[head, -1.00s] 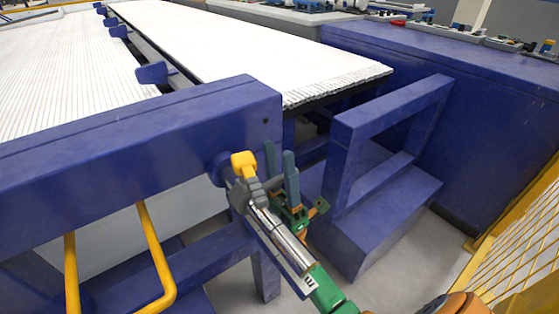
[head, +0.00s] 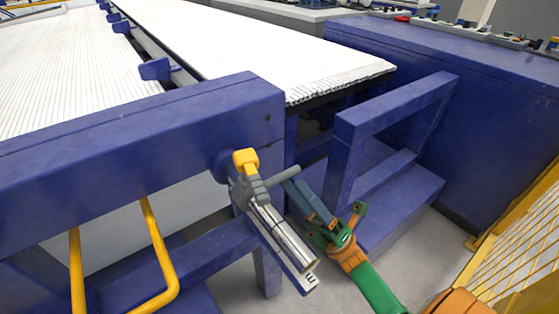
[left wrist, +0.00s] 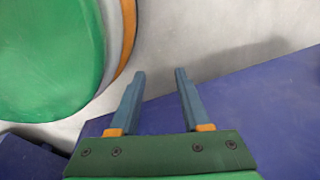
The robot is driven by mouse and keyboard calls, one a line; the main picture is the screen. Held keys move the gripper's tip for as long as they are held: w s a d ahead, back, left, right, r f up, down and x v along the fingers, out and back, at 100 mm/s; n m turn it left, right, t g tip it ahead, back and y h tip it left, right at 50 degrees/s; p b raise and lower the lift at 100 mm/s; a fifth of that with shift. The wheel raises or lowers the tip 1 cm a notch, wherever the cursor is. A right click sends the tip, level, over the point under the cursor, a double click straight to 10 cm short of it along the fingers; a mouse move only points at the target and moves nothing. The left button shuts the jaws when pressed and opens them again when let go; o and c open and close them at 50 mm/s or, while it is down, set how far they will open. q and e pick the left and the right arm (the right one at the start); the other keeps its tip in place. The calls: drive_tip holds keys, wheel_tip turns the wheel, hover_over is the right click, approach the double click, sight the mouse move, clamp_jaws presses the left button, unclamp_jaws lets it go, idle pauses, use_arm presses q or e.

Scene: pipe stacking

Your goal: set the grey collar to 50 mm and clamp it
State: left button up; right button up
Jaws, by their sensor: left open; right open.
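The grey collar (head: 250,191) sits around the upper part of a shiny metal rod (head: 283,238), below a yellow block (head: 245,161). A grey lever (head: 285,176) sticks out from the collar toward the upper right. A flat scale strip (head: 306,282) with dark marks runs along the rod; its reading is too small to tell. My right gripper (head: 291,185) is open and empty, with its fingertips just below the lever's outer end; I cannot tell whether they touch it. My left gripper (left wrist: 160,74) shows only in the left wrist view, open and empty.
A blue beam (head: 140,130) carries the rod's mount. A blue frame (head: 400,105) stands close to the right of my right gripper. Yellow bent bars (head: 160,255) hang at lower left, and a yellow mesh fence (head: 515,240) stands at right.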

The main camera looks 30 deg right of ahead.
sight(271, 181)
drive_tip(key=p+x, duration=0.2)
drive_tip(key=x, duration=0.5)
drive_tip(key=shift+a+g, duration=0.15)
drive_tip(key=shift+g, duration=0.25)
use_arm(q)
drive_tip(key=shift+s+d+r, duration=0.3)
drive_tip(key=shift+s+r, duration=0.1)
drive_tip(key=shift+r, duration=0.2)
drive_tip(key=shift+s+d+r, duration=0.25)
drive_tip(key=shift+s+r, duration=0.15)
drive_tip(key=shift+r, duration=0.2)
use_arm(e)
drive_tip(key=shift+w+f, duration=0.1)
clamp_jaws()
